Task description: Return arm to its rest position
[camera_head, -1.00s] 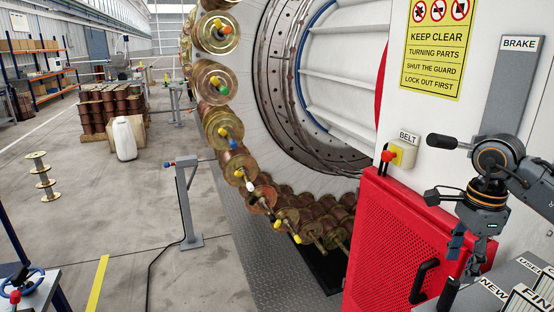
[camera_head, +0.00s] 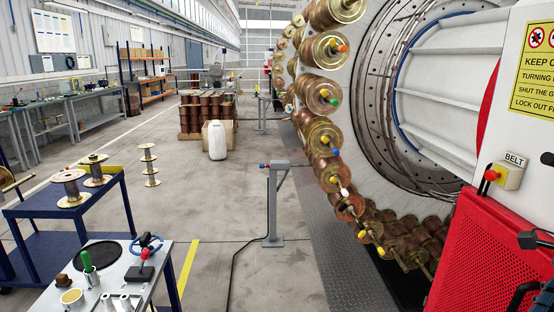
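Only small dark parts of my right arm (camera_head: 538,241) show at the right edge of the head view, in front of the red perforated guard (camera_head: 478,255). My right gripper is outside the picture, so its fingers and anything in them are hidden.
A grey tool table (camera_head: 112,275) with small tools and a blue trolley (camera_head: 100,205) bearing spools stand at the left. A grey post (camera_head: 272,205) stands mid-floor. A BELT control (camera_head: 508,176) with a red knob is on the panel. Floor between trolley and post is clear.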

